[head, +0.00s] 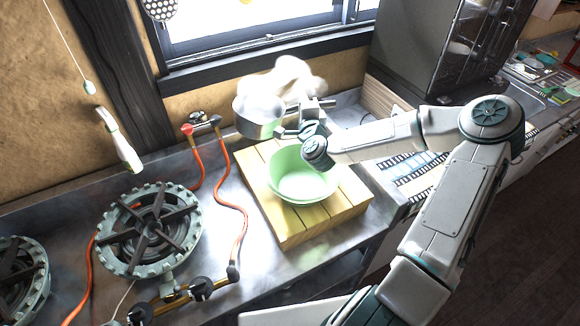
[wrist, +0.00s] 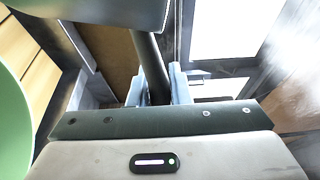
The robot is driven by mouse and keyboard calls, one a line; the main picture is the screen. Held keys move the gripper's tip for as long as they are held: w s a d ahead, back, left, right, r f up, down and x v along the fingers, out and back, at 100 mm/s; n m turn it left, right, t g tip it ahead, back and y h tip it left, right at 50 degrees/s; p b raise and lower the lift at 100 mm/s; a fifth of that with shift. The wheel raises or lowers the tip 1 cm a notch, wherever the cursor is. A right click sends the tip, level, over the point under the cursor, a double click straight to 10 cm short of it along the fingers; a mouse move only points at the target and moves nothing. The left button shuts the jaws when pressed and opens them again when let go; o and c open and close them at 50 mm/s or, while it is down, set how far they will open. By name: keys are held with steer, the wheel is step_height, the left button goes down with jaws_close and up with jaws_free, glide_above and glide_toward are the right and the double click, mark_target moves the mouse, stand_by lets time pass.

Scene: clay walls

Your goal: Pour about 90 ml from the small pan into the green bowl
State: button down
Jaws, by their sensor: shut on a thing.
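The small pan (head: 257,122) is a metal pan, held up behind the green bowl near the window wall, and it looks about level. White steam or haze rises over it and hides its contents. My gripper (head: 318,106) is shut on the pan's handle; in the wrist view the dark handle (wrist: 150,62) runs between the fingers, with part of the pan (wrist: 110,8) at the top. The green bowl (head: 300,177) stands upright on a wooden board, in front of and below the pan. Its edge (wrist: 14,125) shows at the left of the wrist view.
The thick wooden board (head: 287,230) lies on the metal counter. A gas burner (head: 150,232) with orange hoses (head: 238,205) stands to the left. The window (head: 260,25) is behind. A tall dark cabinet (head: 445,45) stands at the back right.

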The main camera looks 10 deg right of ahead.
steer(key=w+d+f+h+b, duration=0.1)
steer(key=w+d+f+b, duration=0.2)
steer(key=d, duration=0.4)
steer(key=w+d+f+h+b, duration=0.2)
steer(key=w+d+f+b, duration=0.2)
steer(key=d, duration=0.4)
steer(key=shift+w+f, duration=0.7)
steer(key=shift+f, duration=0.2)
steer(key=shift+s, duration=0.1)
steer(key=s+a+r+t+h+b, duration=0.1)
steer(key=s+a+r+t+b, duration=0.1)
steer(key=s+r+t+b, duration=0.5)
steer(key=shift+s+r+t+h+b, duration=0.4)
steer(key=shift+s+r+t, duration=0.4)
steer(key=shift+s+r, duration=0.9)
steer(key=shift+w+r, duration=0.1)
steer(key=shift+r, duration=0.5)
